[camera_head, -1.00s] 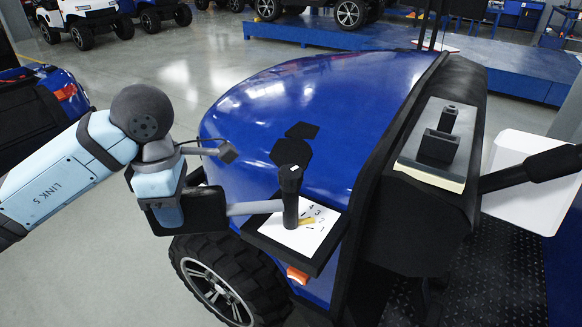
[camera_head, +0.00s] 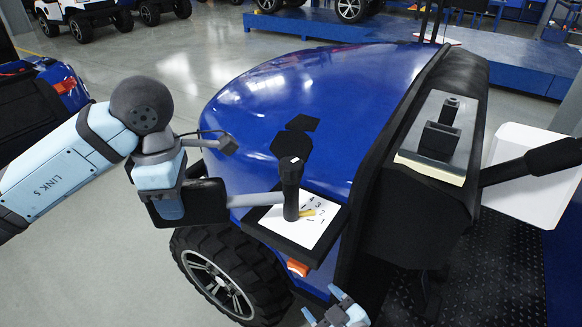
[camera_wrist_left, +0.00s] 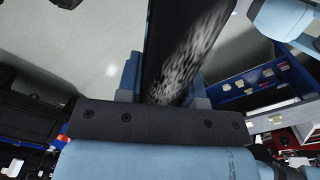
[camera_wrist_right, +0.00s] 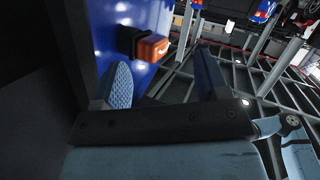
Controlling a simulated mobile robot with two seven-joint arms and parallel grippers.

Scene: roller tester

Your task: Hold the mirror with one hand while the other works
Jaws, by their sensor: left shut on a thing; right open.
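The mirror (camera_head: 205,203) has a black housing and a grey stalk (camera_head: 256,200) running right to an upright black post (camera_head: 291,190) by the blue vehicle. My left gripper (camera_head: 168,203) is shut on the mirror housing. The left wrist view shows the mirror (camera_wrist_left: 185,45) between the fingers, with a speckled reflecting side. The post stands over a white card (camera_head: 318,222) with printed numbers and a yellow pointer (camera_head: 306,213). My right gripper (camera_head: 321,303) is open and empty at the bottom edge, below the card. In its wrist view the gripper (camera_wrist_right: 163,80) is near an orange lamp (camera_wrist_right: 152,47).
The blue vehicle's hood (camera_head: 290,90) fills the middle, with its front wheel (camera_head: 218,283) below. A black console (camera_head: 440,135) and a white panel (camera_head: 520,170) are on the right. Grey floor (camera_head: 100,280) is open at left.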

